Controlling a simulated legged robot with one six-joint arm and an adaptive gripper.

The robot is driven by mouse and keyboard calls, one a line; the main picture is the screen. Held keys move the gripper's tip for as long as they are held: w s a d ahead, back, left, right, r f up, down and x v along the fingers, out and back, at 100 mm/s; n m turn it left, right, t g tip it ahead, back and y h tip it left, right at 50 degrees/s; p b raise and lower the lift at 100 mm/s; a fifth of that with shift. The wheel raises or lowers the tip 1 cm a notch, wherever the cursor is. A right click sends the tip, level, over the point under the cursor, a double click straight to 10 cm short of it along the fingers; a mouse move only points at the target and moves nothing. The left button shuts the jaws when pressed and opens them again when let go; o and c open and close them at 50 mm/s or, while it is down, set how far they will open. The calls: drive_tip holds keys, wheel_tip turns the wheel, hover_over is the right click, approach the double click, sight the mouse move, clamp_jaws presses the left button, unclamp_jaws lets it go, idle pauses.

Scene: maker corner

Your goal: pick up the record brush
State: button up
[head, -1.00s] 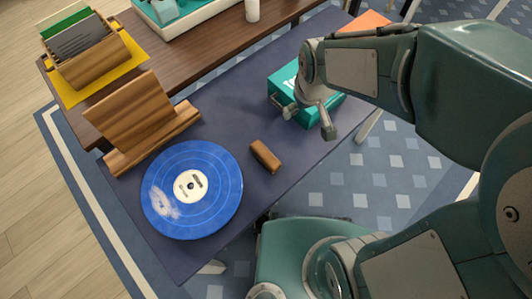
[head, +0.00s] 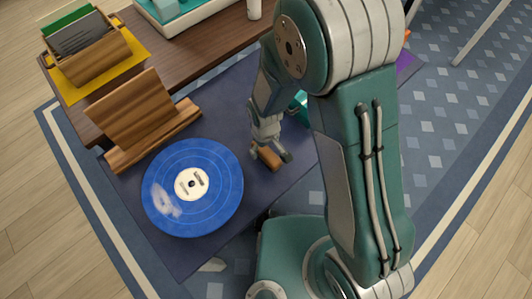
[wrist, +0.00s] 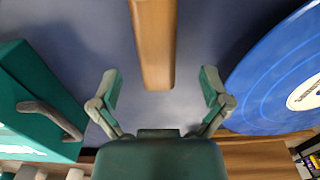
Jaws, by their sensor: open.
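The record brush (head: 268,158) is a small brown wooden block lying on the dark blue mat, right of the blue record (head: 222,206). In the head view my gripper (head: 270,156) is over the brush and partly hides it. In the wrist view the brush (wrist: 154,45) runs in from the top edge, and my open gripper (wrist: 160,92) has one finger on each side of its near end. The fingers are apart from the brush, and nothing is held between them. The exact height of the fingers above the mat cannot be told.
A teal case with a handle (wrist: 40,100) lies on one side of my gripper and the record on the other. A wooden stand (head: 130,118) is behind the record. A wooden file box (head: 92,52) stands at the far left. The mat's front is clear.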

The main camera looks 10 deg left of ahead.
sight(266, 152)
drive_tip(key=shift+d+f, duration=0.15)
drive_tip(key=shift+f, duration=2.55)
drive_tip(key=c, duration=1.3)
